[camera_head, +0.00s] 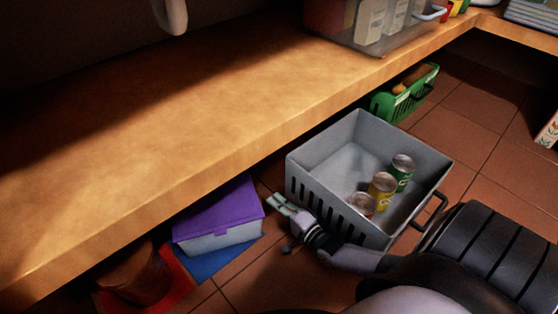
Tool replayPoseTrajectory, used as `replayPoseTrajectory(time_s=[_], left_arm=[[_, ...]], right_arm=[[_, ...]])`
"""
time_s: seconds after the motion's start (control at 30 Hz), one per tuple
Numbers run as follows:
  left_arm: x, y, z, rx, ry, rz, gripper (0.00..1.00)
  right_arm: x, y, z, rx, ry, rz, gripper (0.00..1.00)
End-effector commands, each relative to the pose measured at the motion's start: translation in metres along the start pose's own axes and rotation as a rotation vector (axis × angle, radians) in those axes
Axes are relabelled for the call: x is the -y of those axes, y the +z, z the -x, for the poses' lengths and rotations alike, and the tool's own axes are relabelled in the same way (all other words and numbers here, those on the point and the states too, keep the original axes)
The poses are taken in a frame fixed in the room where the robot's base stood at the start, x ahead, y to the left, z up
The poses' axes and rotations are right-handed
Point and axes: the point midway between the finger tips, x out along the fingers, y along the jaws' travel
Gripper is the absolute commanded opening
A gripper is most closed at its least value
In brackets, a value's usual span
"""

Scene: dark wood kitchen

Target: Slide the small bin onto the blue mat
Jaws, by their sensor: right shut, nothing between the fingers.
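A grey bin (340,148) with slotted sides stands upright on the tiled floor at centre right, with three cans (382,186) inside. A smaller white box with a purple lid (218,212) stands to its left. A blue mat (222,265) lies on the floor under this box; its strip along the box's front shows, and the rest is hidden. My right gripper (279,204) is low, shut and empty, between the purple-lidded box and the grey bin's slotted side. I cannot tell if it touches the bin. My left gripper is not in view.
A wooden counter (180,130) overhangs the floor behind these things. A green basket (405,97) stands beyond the grey bin. A red mat (172,278) with a dark brown container (135,278) lies left of the blue mat. Bare tiles (250,285) lie in front.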

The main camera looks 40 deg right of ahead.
Motion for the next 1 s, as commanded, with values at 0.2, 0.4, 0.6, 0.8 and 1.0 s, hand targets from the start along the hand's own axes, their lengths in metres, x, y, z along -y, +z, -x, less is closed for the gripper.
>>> replayPoseTrajectory(time_s=[0.2, 0.4, 0.6, 0.8, 1.0], left_arm=[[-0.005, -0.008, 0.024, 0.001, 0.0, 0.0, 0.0], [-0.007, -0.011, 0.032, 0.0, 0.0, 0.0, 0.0], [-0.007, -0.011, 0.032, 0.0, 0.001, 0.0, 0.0], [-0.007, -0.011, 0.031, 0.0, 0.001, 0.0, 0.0], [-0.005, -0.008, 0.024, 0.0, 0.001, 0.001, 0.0]], right_arm=[[-0.003, 0.001, -0.04, 0.0, -0.005, -0.002, 0.0], [-0.001, 0.0, -0.057, 0.0, -0.003, 0.0, 0.0], [0.001, 0.001, -0.06, 0.0, -0.002, 0.0, 0.0], [0.001, 0.001, -0.06, 0.0, -0.002, 0.0, 0.0], [0.002, 0.024, -0.066, 0.0, -0.002, -0.005, 0.0]])
